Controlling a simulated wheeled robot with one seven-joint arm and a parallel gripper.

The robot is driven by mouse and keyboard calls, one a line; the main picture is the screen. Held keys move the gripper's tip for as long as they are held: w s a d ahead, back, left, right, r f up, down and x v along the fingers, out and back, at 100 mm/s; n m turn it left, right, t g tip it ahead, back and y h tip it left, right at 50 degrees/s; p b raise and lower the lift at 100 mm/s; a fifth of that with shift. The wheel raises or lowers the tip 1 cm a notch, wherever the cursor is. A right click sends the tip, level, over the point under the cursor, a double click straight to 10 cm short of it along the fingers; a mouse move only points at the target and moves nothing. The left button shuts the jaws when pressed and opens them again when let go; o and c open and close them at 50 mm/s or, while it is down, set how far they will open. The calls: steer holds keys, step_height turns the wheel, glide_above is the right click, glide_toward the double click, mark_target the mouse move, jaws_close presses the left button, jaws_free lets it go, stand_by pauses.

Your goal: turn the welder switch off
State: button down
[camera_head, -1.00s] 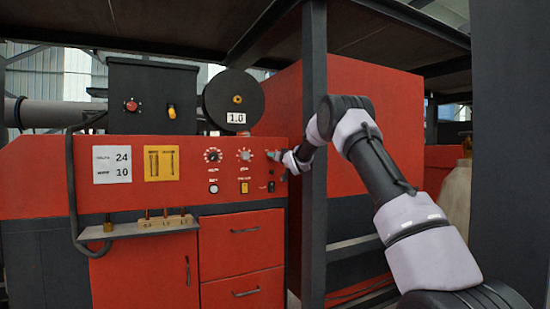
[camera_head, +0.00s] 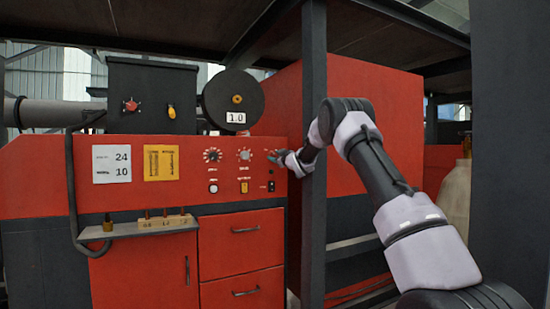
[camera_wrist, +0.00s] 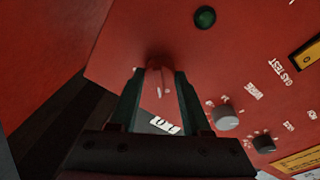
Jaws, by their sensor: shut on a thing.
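The welder's red front panel (camera_head: 130,200) stands at the left in the head view. My gripper (camera_head: 275,156) is at the panel's upper right corner, beside the dark post. In the wrist view, my gripper (camera_wrist: 157,82) has its two dark green fingers on either side of a small red switch knob (camera_wrist: 157,72) and is shut on it. The knob stands out from the red panel, and the fingers partly cover its sides. In the head view my gripper hides the knob. White label text (camera_wrist: 165,125) shows between the fingers in the wrist view.
A dark vertical post (camera_head: 314,220) stands close to my wrist. Two round dials (camera_head: 212,155) and several small switches sit left of my gripper. The wrist view shows a dark green round lamp (camera_wrist: 205,17), a grey knob (camera_wrist: 227,117) and a black knob (camera_wrist: 264,143).

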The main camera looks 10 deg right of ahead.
steer(key=shift+n, duration=0.4)
steer(key=shift+c, duration=1.8)
jaws_free()
steer(key=v, duration=1.1)
